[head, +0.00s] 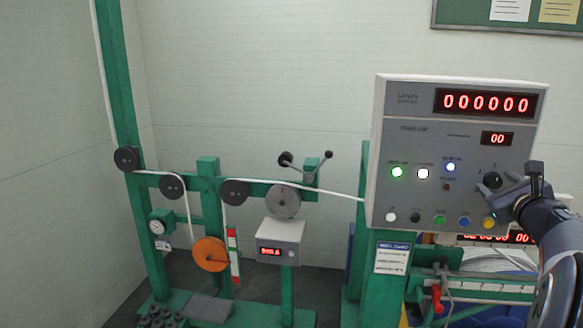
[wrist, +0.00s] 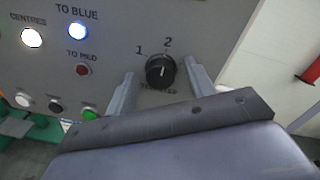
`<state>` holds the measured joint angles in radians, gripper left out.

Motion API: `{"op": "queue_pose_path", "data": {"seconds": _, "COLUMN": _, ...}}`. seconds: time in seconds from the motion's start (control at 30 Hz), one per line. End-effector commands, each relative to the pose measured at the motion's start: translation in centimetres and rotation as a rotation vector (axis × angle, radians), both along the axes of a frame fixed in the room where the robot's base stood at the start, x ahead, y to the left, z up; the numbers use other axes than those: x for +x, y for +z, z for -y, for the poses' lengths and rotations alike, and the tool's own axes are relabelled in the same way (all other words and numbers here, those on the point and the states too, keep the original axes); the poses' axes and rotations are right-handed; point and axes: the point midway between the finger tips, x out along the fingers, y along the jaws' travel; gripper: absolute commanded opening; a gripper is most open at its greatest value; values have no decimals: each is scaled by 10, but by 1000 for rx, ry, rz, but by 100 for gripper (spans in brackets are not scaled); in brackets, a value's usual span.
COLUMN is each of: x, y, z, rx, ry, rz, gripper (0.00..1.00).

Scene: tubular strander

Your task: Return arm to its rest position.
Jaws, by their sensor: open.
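My gripper (head: 515,190) is at the lower right of the grey control panel (head: 385,130), beside the black selector knob (head: 493,180). In the wrist view my open gripper (wrist: 160,72) has one finger on each side of the knob (wrist: 160,72), with gaps showing between them and it. The knob has marks 1 and 2 above it; which one it points to is hard to tell. My arm comes in from the right edge of the head view.
A green lamp (head: 397,172), a white lamp (head: 423,173) and a blue lamp (head: 449,167) are lit; the red lamp (wrist: 83,69) looks dark. Push buttons (head: 439,219) line the panel bottom. A green frame with pulleys (head: 172,186) and an orange wheel (head: 209,254) stands left.

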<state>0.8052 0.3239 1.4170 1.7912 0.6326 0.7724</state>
Motion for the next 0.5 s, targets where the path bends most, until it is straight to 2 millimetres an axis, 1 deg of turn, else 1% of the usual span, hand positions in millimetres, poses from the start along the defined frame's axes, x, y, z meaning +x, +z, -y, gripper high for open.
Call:
{"op": "queue_pose_path", "data": {"seconds": 0.03, "x": 0, "y": 5, "z": 0, "rx": 35, "ry": 0, "rz": 7, "gripper": 52}}
{"op": "queue_pose_path", "data": {"seconds": 0.27, "x": 0, "y": 4, "z": 1, "rx": 196, "ry": -1, "rz": 45, "gripper": 52}}
{"op": "queue_pose_path", "data": {"seconds": 0.33, "x": -15, "y": -1, "z": -1, "rx": 192, "ry": -3, "rz": 49, "gripper": 52}}
{"op": "queue_pose_path", "data": {"seconds": 0.5, "x": -46, "y": -1, "z": -7, "rx": 189, "ry": -3, "rz": 48, "gripper": 52}}
